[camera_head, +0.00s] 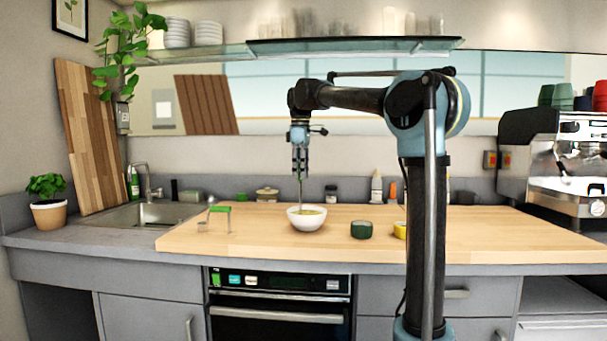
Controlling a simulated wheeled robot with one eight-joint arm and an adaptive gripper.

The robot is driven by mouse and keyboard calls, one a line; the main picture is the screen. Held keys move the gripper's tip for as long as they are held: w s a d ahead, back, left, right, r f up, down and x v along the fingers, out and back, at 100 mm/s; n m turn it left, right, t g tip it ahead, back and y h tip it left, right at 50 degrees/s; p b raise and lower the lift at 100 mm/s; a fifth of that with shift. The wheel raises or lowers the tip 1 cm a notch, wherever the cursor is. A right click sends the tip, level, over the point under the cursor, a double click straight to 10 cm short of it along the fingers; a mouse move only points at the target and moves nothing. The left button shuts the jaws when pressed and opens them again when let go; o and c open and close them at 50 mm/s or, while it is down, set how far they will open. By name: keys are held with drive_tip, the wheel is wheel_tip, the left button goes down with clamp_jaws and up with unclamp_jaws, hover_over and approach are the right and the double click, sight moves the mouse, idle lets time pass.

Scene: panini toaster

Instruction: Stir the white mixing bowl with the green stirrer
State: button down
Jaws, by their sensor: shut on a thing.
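The white mixing bowl (307,223) stands upright on the wooden worktop, with something yellow-green inside it. My gripper (300,172) is above the bowl, pointing down and shut on a thin upright stirrer (300,193). The stirrer's slim greyish shaft runs down to the bowl, and its lower end is hidden inside. Its handle is mostly hidden by the fingers, so I cannot make out a green colour on it.
A small wire stand (203,224) with a green-topped piece is left of the bowl. A dark green cup (361,230) and a yellow cup (400,230) are to the right. Jars and bottles line the back. A coffee machine (560,165) stands at far right.

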drive_tip(key=shift+s+a, duration=0.3)
drive_tip(key=shift+s, duration=0.25)
drive_tip(key=s, duration=0.1)
drive_tip(key=s+d, duration=0.1)
drive_tip(key=shift+s+d, duration=0.2)
drive_tip(key=shift+s, duration=0.1)
drive_tip(key=shift+d, duration=0.1)
drive_tip(key=d, duration=0.2)
drive_tip(key=shift+d, duration=0.4)
